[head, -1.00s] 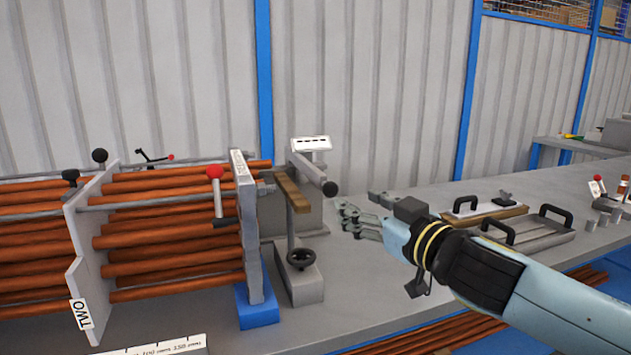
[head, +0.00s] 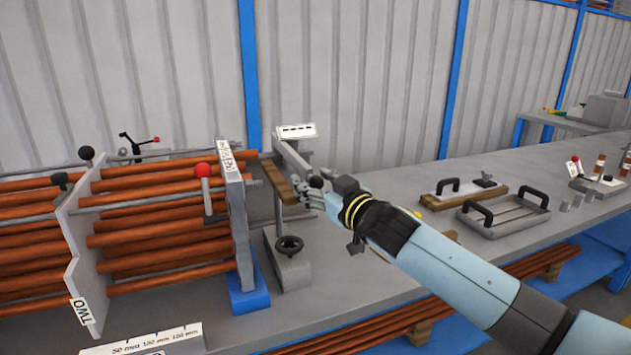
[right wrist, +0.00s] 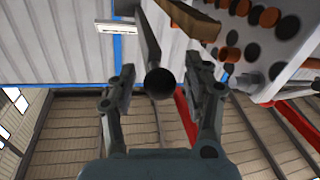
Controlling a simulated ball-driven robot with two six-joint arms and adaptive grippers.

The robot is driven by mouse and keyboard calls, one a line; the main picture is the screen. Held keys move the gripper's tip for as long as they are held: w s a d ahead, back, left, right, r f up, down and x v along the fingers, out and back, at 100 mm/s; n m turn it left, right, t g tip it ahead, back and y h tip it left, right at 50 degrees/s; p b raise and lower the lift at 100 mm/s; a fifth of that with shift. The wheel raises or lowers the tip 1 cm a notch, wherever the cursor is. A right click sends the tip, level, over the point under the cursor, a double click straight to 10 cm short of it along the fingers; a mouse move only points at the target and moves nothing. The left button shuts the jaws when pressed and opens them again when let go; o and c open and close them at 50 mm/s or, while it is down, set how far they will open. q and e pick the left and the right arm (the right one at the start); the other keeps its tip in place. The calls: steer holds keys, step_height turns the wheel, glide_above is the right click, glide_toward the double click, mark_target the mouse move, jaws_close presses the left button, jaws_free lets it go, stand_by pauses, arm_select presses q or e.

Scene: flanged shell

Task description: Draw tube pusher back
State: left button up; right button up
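The tube pusher (head: 291,155) is a grey bar ending in a black ball knob (head: 316,182), on a stand beside the tube rack. A brown wooden strip (head: 278,181) lies beside the bar. My right gripper (head: 306,189) is open at the knob. In the right wrist view the black knob (right wrist: 159,83) sits between the two spread fingers of my right gripper (right wrist: 161,68), with a visible gap on each side. Contact with the knob cannot be told. My left gripper is not in view.
A rack of copper-coloured tubes (head: 165,240) with a grey end plate (head: 236,215) stands at the left. A black handwheel (head: 289,245) is below the pusher. A corrugated wall is behind.

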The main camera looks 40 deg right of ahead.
steer(key=c, duration=0.9)
jaws_close()
steer(key=shift+w+f, duration=0.15)
steer(key=shift+f, duration=0.05)
